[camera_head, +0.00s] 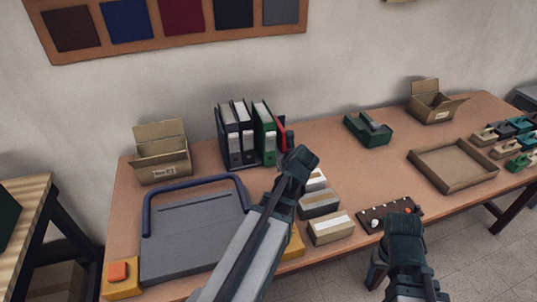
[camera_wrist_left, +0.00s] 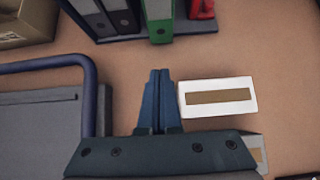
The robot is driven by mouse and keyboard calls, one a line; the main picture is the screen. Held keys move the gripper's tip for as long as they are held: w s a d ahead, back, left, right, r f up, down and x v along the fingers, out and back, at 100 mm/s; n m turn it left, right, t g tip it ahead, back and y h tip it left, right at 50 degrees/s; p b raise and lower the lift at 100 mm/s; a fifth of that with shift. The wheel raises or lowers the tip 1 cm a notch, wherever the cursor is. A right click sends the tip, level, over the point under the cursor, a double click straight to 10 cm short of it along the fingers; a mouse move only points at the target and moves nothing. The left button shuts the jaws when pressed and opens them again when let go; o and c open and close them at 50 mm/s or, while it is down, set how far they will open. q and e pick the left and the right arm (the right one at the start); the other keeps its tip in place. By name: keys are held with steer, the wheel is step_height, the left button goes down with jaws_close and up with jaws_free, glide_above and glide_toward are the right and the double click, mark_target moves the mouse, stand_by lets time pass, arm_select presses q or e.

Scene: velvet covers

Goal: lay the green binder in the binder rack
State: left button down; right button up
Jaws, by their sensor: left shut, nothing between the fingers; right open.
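The green binder (camera_head: 264,132) stands upright in the dark binder rack (camera_head: 240,164), between dark binders on its left and a red item on its right. Its lower end also shows at the top of the left wrist view (camera_wrist_left: 159,30), on the rack base (camera_wrist_left: 190,29). My left gripper (camera_head: 299,158) is shut and empty, in front of the rack's right side and apart from the green binder. Its closed fingers (camera_wrist_left: 160,78) point toward the binder in the left wrist view. My right gripper (camera_head: 405,220) is open and empty near the table's front edge.
White-and-tan boxes (camera_head: 331,227) lie right of my left arm. A dark board with small knobs (camera_head: 388,214) is near my right gripper.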

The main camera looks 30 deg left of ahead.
mark_target(269, 152)
arm_select(q)
steer(key=b+x, duration=0.7)
steer(key=x, duration=0.3)
steer(key=shift+f+b, duration=0.25)
steer(key=shift+b, duration=0.1)
steer(key=shift+w+a+r+p, duration=0.3)
steer(key=shift+w+a, duration=0.5)
steer(key=shift+a, duration=0.05)
steer(key=shift+w+a, duration=0.5)
steer(key=shift+a, duration=0.15)
steer(key=w+a, duration=0.2)
steer(key=a, duration=0.1)
steer(key=shift+w, duration=0.35)
steer(key=shift+s, duration=0.1)
